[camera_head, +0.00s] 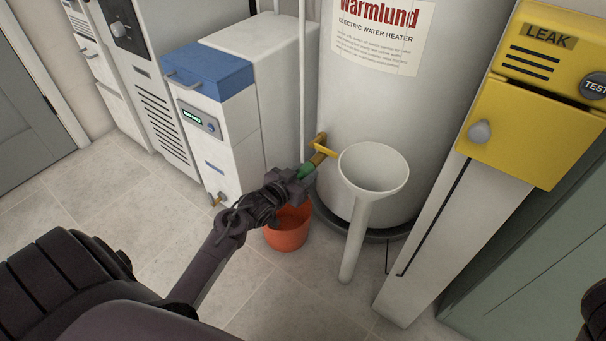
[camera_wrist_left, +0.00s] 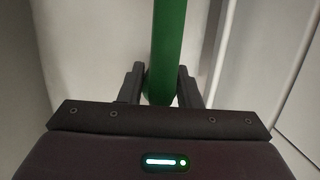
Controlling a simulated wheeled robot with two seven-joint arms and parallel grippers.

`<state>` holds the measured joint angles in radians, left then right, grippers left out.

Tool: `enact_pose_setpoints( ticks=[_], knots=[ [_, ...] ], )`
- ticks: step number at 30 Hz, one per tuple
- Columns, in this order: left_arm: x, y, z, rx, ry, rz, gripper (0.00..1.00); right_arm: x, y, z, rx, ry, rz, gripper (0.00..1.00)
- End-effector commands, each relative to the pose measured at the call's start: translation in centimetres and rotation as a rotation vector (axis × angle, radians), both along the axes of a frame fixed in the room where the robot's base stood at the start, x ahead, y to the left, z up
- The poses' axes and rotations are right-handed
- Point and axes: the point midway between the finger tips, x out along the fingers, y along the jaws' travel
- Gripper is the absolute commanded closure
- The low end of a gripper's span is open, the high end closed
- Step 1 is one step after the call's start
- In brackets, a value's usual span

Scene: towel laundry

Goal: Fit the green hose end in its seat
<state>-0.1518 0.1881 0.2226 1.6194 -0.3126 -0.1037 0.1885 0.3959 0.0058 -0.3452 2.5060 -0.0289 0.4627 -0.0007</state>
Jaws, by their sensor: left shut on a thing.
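The green hose end (camera_head: 305,170) shows in the head view between my left gripper and the brass valve (camera_head: 319,152) low on the water heater. My left gripper (camera_head: 298,178) is shut on the green hose. In the left wrist view the green hose (camera_wrist_left: 168,45) runs up from between the two fingers (camera_wrist_left: 161,88). From the head view I cannot tell whether the hose end touches the valve or sits in it.
An orange bucket (camera_head: 288,232) stands on the floor below my left gripper. A white funnel stand (camera_head: 357,235) is just right of it. The white heater tank (camera_head: 370,110) is behind, a blue-topped unit (camera_head: 207,72) at left, a yellow leak box (camera_head: 535,110) at right.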

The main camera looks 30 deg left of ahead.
Motion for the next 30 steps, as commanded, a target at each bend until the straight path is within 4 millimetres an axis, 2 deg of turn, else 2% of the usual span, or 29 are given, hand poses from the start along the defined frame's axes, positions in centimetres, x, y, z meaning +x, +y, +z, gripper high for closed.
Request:
enact_pose_setpoints(
  ticks=[6, 7, 12, 22, 24, 30],
  knots=[
    [0.0, 0.0, 0.0, 0.000, 0.000, 0.000, 0.93, 0.0, 0.0, 0.0, 0.000, 0.000, 0.000, 1.00],
    [0.0, 0.0, 0.0, 0.000, 0.000, 0.000, 0.67, 0.0, 0.0, 0.0, 0.000, 0.000, 0.000, 1.00],
    [0.0, 0.0, 0.0, 0.000, 0.000, 0.000, 0.45, 0.0, 0.0, 0.0, 0.000, 0.000, 0.000, 1.00],
    [-0.4, 0.0, 0.1, -0.001, 0.002, 0.000, 0.44, -0.1, 0.0, 0.4, 0.000, -0.003, 0.000, 1.00],
    [-1.1, 0.1, 0.4, -0.001, 0.004, 0.000, 0.44, -0.1, 0.1, 0.8, -0.002, -0.006, 0.003, 1.00],
    [-4.5, 0.3, 1.4, 0.000, 0.004, 0.001, 0.44, 1.2, 1.3, 0.0, -0.034, 0.049, 0.042, 1.00]
  ],
)
